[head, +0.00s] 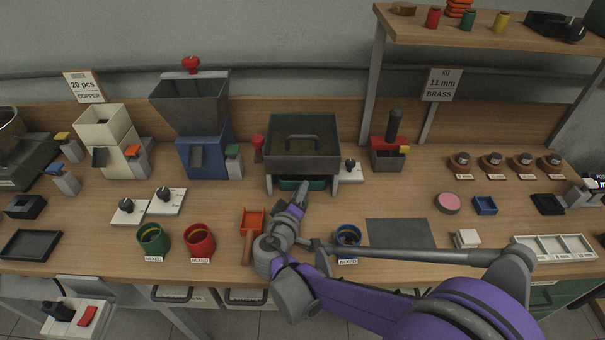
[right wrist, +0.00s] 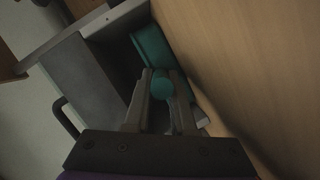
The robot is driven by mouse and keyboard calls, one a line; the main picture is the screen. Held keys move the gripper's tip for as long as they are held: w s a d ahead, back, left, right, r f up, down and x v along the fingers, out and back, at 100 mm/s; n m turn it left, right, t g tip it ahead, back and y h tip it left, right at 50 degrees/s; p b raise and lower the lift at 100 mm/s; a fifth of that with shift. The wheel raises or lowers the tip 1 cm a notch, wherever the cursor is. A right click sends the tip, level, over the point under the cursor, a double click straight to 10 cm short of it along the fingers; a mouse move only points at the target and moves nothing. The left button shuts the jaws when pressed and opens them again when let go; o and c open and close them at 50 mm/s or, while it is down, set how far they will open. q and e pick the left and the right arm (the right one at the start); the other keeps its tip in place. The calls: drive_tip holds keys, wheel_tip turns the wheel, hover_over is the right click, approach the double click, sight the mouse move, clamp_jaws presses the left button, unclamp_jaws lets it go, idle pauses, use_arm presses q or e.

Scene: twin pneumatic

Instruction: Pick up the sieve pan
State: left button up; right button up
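The teal sieve pan (head: 289,184) sits under the grey sieve box (head: 302,160), between its legs, at the middle of the bench. My right gripper (head: 303,190) reaches its front from below. In the right wrist view, the pan's teal wall (right wrist: 152,50) shows inside the dark stand. Its round teal handle (right wrist: 162,86) lies between the two fingers of my right gripper (right wrist: 162,78). The fingers flank the handle closely, with no clear gap on either side. The rest of the pan is hidden under the box. My left gripper is not in view.
A small scale (head: 349,171) stands just right of the sieve stand. The orange scoop (head: 252,220), red cup (head: 200,240) and green cup (head: 153,239) are to the left, and a blue cup (head: 348,236) is near my arm. A grey mat (head: 400,233) lies bare to the right.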

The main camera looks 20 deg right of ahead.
clamp_jaws()
idle(1.1)
